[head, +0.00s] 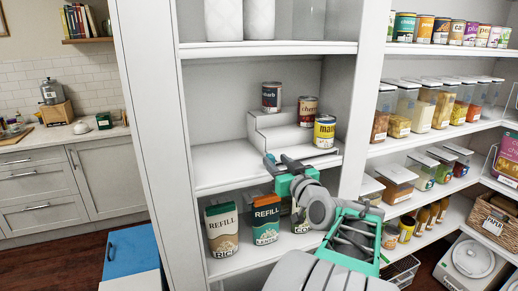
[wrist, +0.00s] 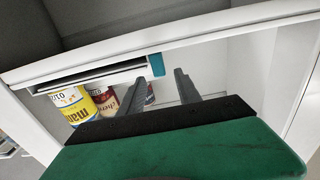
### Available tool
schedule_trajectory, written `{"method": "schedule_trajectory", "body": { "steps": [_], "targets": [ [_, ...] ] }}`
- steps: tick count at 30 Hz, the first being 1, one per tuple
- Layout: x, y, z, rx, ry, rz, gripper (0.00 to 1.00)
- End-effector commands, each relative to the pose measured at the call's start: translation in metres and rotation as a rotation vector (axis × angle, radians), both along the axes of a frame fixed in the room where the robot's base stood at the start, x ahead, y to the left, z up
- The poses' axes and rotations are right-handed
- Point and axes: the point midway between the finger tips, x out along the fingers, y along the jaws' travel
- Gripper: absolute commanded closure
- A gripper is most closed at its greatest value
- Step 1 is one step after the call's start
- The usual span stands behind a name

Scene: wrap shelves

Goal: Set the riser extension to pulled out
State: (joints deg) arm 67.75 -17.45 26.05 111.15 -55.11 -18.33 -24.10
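The white stepped riser (head: 262,139) stands on the middle shelf in the head view, with its lowest tread (head: 318,151) at the right front. A rhubarb can (head: 271,97), a red cherry can (head: 307,111) and a yellow mango can (head: 324,132) stand on its steps. My gripper (head: 277,157) is at the riser's front; its grey fingers are apart and hold nothing. The wrist view shows the open fingers (wrist: 160,78) close to a small teal tab (wrist: 157,65). I cannot tell whether they touch the riser; the extension's edge is partly hidden behind the gripper.
Refill packs (head: 222,228) stand on the shelf below, partly behind my arm. A white upright (head: 362,90) separates this bay from the right-hand shelves of cans and jars (head: 381,113). The middle shelf (head: 215,170) is bare left of the riser.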

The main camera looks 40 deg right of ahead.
Motion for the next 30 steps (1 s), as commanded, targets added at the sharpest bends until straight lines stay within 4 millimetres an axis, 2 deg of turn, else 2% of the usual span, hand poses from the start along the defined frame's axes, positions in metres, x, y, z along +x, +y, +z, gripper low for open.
{"method": "schedule_trajectory", "body": {
  "steps": [5, 12, 15, 23, 30],
  "targets": [
    [0.02, -0.005, 0.002, 0.003, 0.003, 0.005, 0.6],
    [0.064, -0.016, 0.001, 0.004, 0.004, 0.007, 0.6],
    [0.073, -0.019, 0.0, 0.003, 0.003, 0.005, 0.6],
    [0.075, -0.02, -0.001, 0.002, 0.003, 0.004, 0.6],
    [0.075, -0.02, -0.001, 0.002, 0.003, 0.004, 0.79]
  ]
}}
